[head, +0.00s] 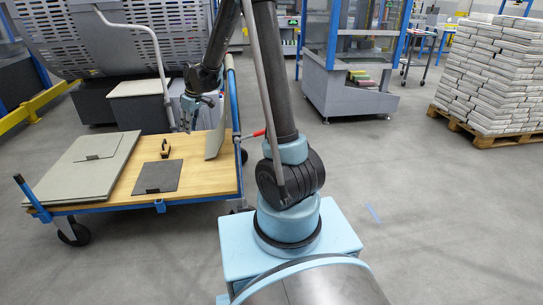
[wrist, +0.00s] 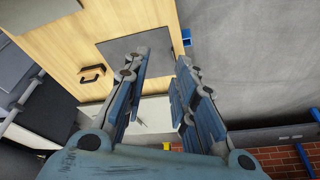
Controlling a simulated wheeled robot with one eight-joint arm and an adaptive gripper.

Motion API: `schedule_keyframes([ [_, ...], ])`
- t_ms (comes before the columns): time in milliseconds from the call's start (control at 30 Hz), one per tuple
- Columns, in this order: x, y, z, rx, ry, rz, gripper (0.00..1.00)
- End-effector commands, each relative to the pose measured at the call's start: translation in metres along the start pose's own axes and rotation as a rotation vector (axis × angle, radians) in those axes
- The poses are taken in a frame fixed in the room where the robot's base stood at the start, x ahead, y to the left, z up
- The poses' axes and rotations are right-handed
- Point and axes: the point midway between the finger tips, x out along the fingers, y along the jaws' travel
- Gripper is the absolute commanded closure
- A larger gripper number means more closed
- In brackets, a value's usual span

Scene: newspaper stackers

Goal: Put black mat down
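The black mat (head: 158,177) lies flat on the wooden deck of the cart, near its front edge. In the wrist view the dark mat (wrist: 125,45) lies beyond my fingertips and is partly covered by the left finger. My gripper (head: 190,122) is above the cart's deck, apart from the mat. In the wrist view my gripper (wrist: 163,62) has its two fingers spread, with nothing seen held between them. A small handled object (head: 165,149) lies on the deck behind the mat.
The blue-framed cart (head: 215,180) carries large grey boards (head: 85,172) at left and a tilted grey panel (head: 215,143) at right. A perforated machine (head: 110,40) stands behind. A pallet of newspaper stacks (head: 495,75) stands far right.

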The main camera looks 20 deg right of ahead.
Motion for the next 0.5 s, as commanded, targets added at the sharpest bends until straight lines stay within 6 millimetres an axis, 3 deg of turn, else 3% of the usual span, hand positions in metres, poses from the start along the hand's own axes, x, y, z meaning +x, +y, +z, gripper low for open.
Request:
schedule_keyframes([
  [200,-0.057,-0.005,0.049,0.119,-0.017,0.031,0.75],
  [500,-0.117,-0.021,0.120,0.281,-0.039,0.075,0.75],
])
